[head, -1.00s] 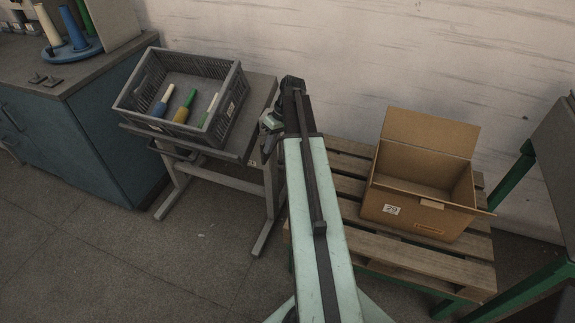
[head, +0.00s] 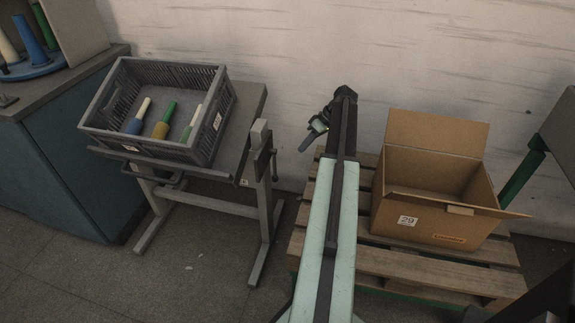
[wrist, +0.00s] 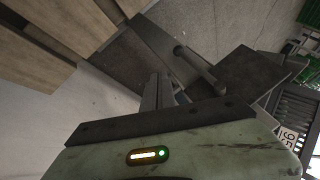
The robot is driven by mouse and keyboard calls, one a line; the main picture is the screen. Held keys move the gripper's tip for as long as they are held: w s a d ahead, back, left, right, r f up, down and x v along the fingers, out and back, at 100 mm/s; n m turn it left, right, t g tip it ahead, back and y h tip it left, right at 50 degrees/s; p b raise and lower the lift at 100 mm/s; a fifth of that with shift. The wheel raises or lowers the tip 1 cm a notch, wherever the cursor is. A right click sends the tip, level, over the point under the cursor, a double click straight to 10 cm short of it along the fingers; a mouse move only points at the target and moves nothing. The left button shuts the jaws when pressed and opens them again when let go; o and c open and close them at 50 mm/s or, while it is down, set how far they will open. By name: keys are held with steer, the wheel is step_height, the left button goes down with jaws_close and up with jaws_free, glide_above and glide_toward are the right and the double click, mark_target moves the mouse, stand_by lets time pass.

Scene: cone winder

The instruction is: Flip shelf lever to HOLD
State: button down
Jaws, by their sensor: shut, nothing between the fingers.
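The shelf stand (head: 247,95) is a grey table on legs at the left in the head view. A dark lever fitting (head: 262,165) with a pale block above it sits on its right side. In the wrist view a dark rod that looks like the lever (wrist: 202,70) crosses near the picture's middle, just beyond my gripper. My gripper (head: 307,143) is shut and empty, to the right of the fitting and apart from it. Its fingers also show in the wrist view (wrist: 156,92). I cannot read any HOLD marking.
A grey crate (head: 100,122) with several coloured cones stands on the shelf. A blue cabinet (head: 75,165) is at far left. An open cardboard box (head: 430,225) sits on a wooden pallet (head: 400,268) to the right of my arm. The wall (head: 300,50) is close behind.

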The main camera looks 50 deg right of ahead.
mark_target(275, 167)
steer(key=a+r+b+x, duration=0.1)
steer(key=a+b+x, duration=0.1)
steer(key=b+x, duration=0.6)
steer(key=x, duration=0.4)
steer(key=shift+s+a+f+b, duration=0.2)
steer(key=shift+s+a+b, duration=0.1)
steer(key=shift+a+b, duration=0.1)
steer(key=shift+d, duration=0.1)
